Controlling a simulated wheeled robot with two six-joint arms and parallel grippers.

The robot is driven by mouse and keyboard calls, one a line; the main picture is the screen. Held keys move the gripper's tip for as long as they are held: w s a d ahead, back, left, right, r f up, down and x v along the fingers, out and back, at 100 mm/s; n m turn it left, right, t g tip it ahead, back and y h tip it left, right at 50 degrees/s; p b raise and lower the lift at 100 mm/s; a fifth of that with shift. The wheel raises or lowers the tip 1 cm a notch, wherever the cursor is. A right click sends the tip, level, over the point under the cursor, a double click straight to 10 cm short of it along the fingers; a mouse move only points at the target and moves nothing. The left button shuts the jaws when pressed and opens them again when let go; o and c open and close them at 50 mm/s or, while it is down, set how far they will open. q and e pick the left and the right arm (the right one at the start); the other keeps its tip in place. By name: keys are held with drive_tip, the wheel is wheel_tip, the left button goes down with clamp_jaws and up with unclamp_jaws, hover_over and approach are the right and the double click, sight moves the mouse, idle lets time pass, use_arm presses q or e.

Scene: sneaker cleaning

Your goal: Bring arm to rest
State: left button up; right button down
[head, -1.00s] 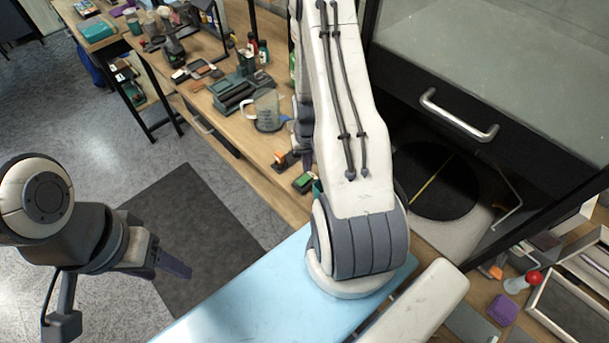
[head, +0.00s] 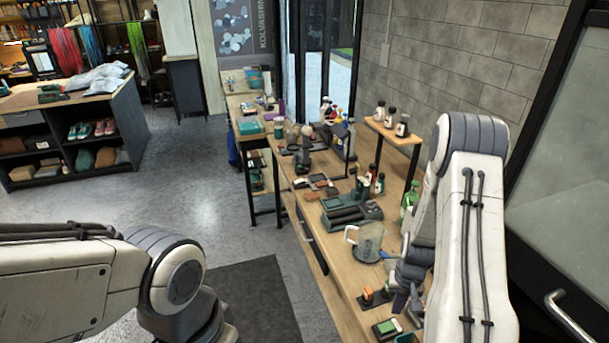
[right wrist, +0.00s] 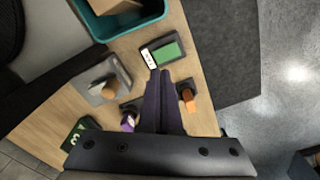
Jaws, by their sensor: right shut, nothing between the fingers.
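My right arm comes in from the right in the head view. Its dark gripper (head: 407,298) hangs over the front part of the wooden workbench (head: 335,268). In the right wrist view the two fingers of the right gripper (right wrist: 160,76) lie together, shut with nothing between them. They point toward a dark box with a green top (right wrist: 165,52). My left arm shows at the lower left of the head view, but its fingers are not visible.
An orange-topped item (right wrist: 188,97) stands close beside the right fingers. A clear jug (head: 368,242), a small bottle shelf (head: 392,134) and several bottles and brushes crowd the bench. A dark mat (head: 262,298) lies on open floor left of the bench.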

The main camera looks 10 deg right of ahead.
drive_tip(key=a+r+n+b, duration=0.3)
drive_tip(key=a+r, duration=0.3)
drive_tip(key=a, duration=0.5)
drive_tip(key=a+r+n+b, duration=0.3)
drive_tip(key=a+r, duration=0.3)
drive_tip(key=a, duration=0.4)
drive_tip(key=s+a+r+n+b, duration=0.1)
drive_tip(key=s+a+r+n, duration=0.1)
drive_tip(key=s+a, duration=0.3)
drive_tip(key=s+a+r+n+y+b, duration=0.1)
drive_tip(key=s+a+r+n+b, duration=0.1)
drive_tip(key=s, duration=0.9)
drive_tip(key=a+r+n, duration=0.1)
drive_tip(key=a+n, duration=0.1)
drive_tip(key=shift+s+a, duration=0.2)
drive_tip(key=shift+a, duration=0.15)
